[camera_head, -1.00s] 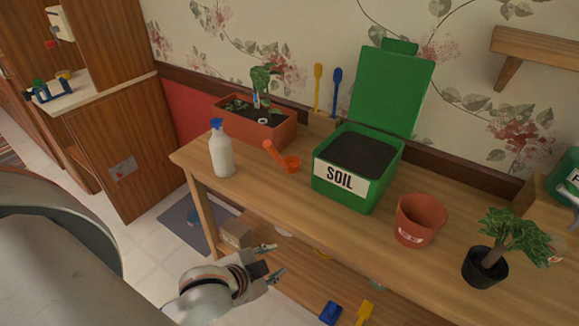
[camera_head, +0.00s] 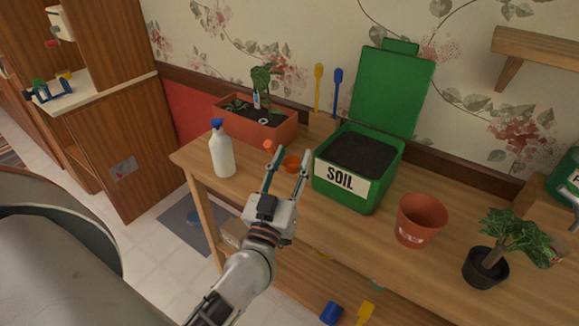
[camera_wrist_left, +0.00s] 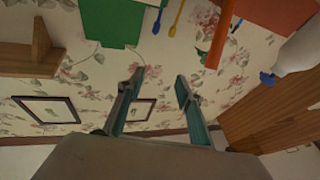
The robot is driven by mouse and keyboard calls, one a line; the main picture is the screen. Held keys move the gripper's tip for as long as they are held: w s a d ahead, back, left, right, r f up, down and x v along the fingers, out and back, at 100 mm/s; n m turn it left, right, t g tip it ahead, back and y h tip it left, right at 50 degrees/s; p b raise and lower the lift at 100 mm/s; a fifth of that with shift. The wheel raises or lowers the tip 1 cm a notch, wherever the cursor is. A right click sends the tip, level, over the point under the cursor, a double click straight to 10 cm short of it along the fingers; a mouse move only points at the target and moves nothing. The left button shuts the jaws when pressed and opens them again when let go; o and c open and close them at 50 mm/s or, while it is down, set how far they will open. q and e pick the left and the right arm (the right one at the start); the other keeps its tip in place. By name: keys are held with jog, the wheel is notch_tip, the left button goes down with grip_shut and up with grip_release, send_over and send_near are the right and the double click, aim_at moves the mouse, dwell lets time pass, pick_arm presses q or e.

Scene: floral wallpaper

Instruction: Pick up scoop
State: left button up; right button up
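The orange scoop's handle (camera_wrist_left: 218,38) appears at the upper right there, to the right of both fingers. My right gripper is not in view.
A white spray bottle (camera_head: 222,155) stands left of the scoop, and a green soil box (camera_head: 343,188) stands right of it. A terracotta planter (camera_head: 255,124) is behind. A terracotta pot (camera_head: 420,220) and a small potted tree (camera_head: 488,262) stand farther right.

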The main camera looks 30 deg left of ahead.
pick_arm(q)
jog(key=a+f+n+g+y, duration=0.4)
jog(key=a+f+n+g, duration=0.15)
jog(key=f, duration=0.25)
jog(key=x, duration=0.8)
jog(key=shift+w+r+b, duration=0.1)
jog(key=shift+w+b, duration=0.25)
jog(key=shift+w, duration=0.05)
grip_shut()
